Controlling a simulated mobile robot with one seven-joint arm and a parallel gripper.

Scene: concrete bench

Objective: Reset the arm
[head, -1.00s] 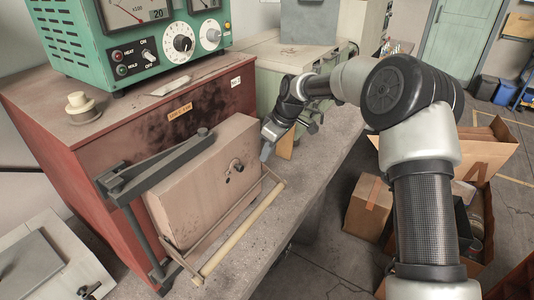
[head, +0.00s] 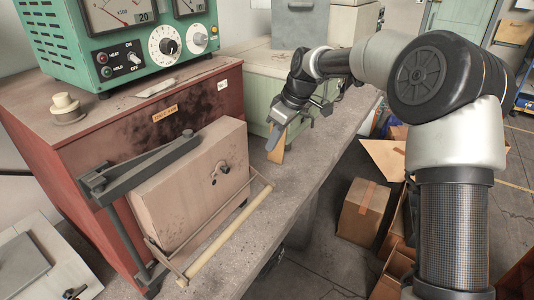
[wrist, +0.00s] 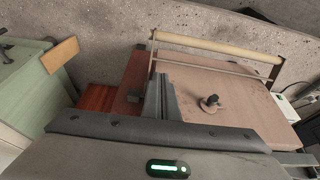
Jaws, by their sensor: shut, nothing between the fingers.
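My gripper (head: 274,140) is shut and empty in the head view. It hangs over the concrete bench, to the right of the furnace's beige door (head: 190,185) and apart from it. My arm reaches out from the right and bends down at the wrist. In the wrist view the shut fingers (wrist: 160,95) point toward the bench, with the door (wrist: 235,85) and its dark knob to their right.
The red furnace (head: 215,100) carries a green control box (head: 120,45). A pale handle bar (head: 230,235) runs along the door's front. A pale green cabinet (head: 262,80) stands behind my gripper. Cardboard boxes (head: 363,210) lie on the floor; the bench's front strip (head: 310,165) is clear.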

